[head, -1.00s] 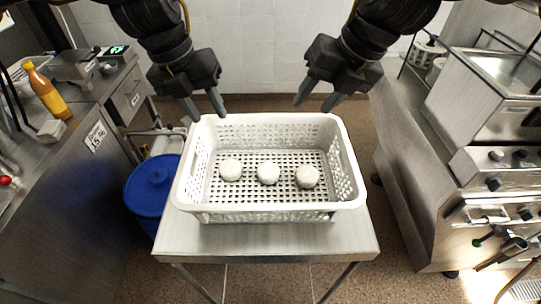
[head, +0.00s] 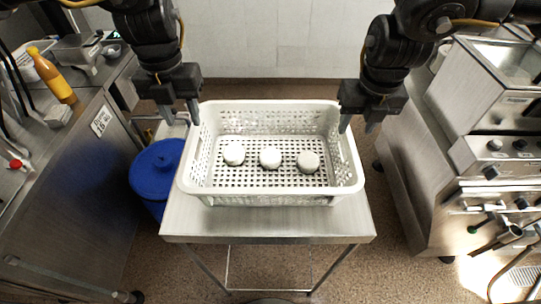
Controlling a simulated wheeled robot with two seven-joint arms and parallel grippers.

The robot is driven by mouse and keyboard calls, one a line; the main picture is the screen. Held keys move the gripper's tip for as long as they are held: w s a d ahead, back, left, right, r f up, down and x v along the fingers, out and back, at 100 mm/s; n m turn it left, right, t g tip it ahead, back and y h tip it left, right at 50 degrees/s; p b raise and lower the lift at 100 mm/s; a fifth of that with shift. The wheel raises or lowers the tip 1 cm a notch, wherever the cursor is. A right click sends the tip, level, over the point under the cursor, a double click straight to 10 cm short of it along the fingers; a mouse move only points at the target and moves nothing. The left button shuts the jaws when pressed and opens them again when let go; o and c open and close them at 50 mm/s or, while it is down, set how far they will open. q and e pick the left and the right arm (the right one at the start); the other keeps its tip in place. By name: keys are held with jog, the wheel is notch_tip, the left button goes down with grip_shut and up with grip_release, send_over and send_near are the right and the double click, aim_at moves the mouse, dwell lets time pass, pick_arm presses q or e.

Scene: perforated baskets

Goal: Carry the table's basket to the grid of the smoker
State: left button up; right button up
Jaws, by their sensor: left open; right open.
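A white perforated basket (head: 270,191) stands upright on a small steel table (head: 268,226). Three round white pieces lie in a row on its floor: a left one (head: 234,153), a middle one (head: 270,158) and a right one (head: 308,161). My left gripper (head: 181,113) is open at the basket's left rim, near its back corner. My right gripper (head: 356,122) is open at the right rim, near the back corner. Its fingers seem to lie on either side of the rim; contact cannot be told. The smoker's grid cannot be made out.
A blue lidded bin (head: 156,172) stands on the floor left of the table. A steel counter with an orange bottle (head: 52,78) is at the left. Steel equipment with knobs (head: 497,160) stands at the right. Floor shows between table and both sides.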

aim_at(190, 139)
pick_arm(q)
notch_tip(190, 139, down, 4)
jog(key=shift+w+f, duration=0.15)
jog(key=shift+f, duration=0.1)
pick_arm(e)
jog(key=f, duration=0.2)
jog(key=w+f, duration=0.1)
jog(key=f, duration=0.1)
jog(key=shift+f, duration=0.25)
pick_arm(q)
jog(key=shift+f, duration=1)
pick_arm(e)
jog(key=shift+f, duration=1)
pick_arm(q)
grip_shut()
pick_arm(e)
grip_shut()
jog(key=shift+r, duration=0.1)
